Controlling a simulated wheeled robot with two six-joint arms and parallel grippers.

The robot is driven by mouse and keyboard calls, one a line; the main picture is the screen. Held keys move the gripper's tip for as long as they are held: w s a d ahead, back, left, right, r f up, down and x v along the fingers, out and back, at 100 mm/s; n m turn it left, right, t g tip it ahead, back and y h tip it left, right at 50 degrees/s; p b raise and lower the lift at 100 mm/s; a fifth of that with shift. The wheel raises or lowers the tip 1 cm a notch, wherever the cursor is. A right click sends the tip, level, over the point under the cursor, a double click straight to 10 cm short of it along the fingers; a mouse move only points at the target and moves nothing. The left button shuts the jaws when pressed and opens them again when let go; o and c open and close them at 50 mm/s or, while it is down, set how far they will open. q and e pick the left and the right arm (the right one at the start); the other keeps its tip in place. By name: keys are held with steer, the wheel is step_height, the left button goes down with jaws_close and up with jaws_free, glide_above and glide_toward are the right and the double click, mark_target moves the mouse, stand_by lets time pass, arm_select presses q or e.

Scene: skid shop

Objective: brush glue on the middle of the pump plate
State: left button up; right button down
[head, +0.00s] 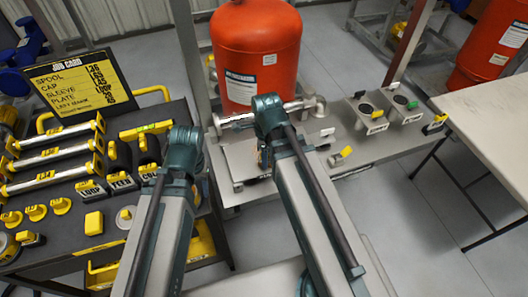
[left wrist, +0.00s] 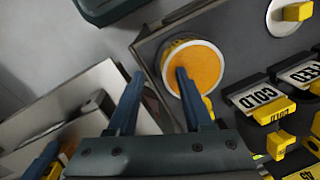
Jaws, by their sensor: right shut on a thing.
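A pale grey plate (head: 240,160), which looks like the pump plate, lies on the skid below the red tank, partly hidden by my right arm. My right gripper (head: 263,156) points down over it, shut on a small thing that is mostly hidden. I cannot tell the gap to the plate. In the left wrist view, a blue finger and a yellow part show at the lower left. My left gripper (left wrist: 160,74) is open and empty. Its right finger overlaps a round pot with an orange top (left wrist: 200,62) at the cart's edge; I cannot tell whether they touch. The head view hides its fingers.
The dark tool cart (head: 75,225) at left carries yellow-ended bars (head: 55,155), labelled blocks (head: 90,190) and a job card (head: 80,85). The red tank (head: 255,50) stands behind the plate. Grey blocks (head: 365,115) sit right on the skid. A pale table (head: 490,130) is far right; floor between is clear.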

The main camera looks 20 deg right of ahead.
steer(key=shift+s, duration=0.55)
steer(key=shift+d, duration=0.1)
steer(key=shift+d, duration=0.75)
steer(key=shift+w, duration=0.1)
steer(key=shift+w, duration=0.1)
steer(key=shift+w+a, duration=0.1)
steer(key=shift+w, duration=1.5)
steer(key=shift+w, duration=1.6)
